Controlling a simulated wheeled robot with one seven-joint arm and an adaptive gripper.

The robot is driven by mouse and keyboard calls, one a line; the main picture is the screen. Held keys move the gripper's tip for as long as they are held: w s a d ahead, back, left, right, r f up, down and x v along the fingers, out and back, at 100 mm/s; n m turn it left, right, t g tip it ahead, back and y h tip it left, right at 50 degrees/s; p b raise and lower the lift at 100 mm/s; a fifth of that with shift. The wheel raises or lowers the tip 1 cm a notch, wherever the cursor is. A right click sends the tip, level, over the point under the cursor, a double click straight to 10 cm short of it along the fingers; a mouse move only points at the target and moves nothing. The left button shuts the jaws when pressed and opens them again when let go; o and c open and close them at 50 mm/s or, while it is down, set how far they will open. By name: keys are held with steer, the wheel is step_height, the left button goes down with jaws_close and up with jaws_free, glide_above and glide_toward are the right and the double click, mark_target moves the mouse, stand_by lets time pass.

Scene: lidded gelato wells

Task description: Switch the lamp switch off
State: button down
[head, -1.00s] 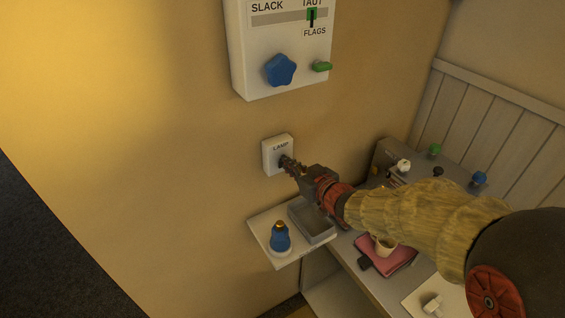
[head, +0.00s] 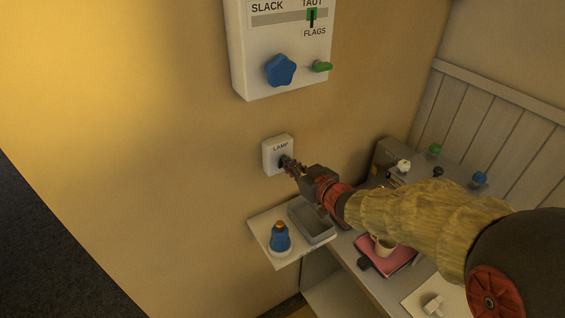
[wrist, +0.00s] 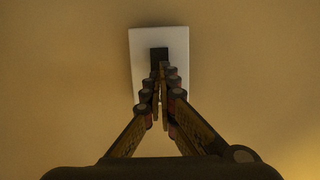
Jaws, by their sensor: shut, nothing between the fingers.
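The lamp switch is a white wall box (head: 271,163) labelled LAMP, on the tan wall left of my gripper. In the wrist view its white plate (wrist: 141,83) is straight ahead, with a dark rocker or toggle (wrist: 158,54) on it. My gripper (head: 286,163) is shut and empty, its fingertips at the front of the switch. In the wrist view the closed fingertips (wrist: 161,70) overlap the lower part of the dark toggle. I cannot tell whether they touch it, and the toggle's position is partly hidden.
Above is a white panel (head: 245,70) with a blue star knob (head: 281,70) and a green handle (head: 322,67). Below is a small shelf (head: 262,222) with a blue bottle (head: 280,238) and a grey tray (head: 312,222). A counter with several knobs lies right, under my arm.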

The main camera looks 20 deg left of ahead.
steer(key=shift+w+a, duration=0.4)
steer(key=shift+a, duration=0.05)
stand_by(1.1)
steer(key=s+d, duration=0.4)
steer(key=shift+d, duration=0.3)
stand_by(0.4)
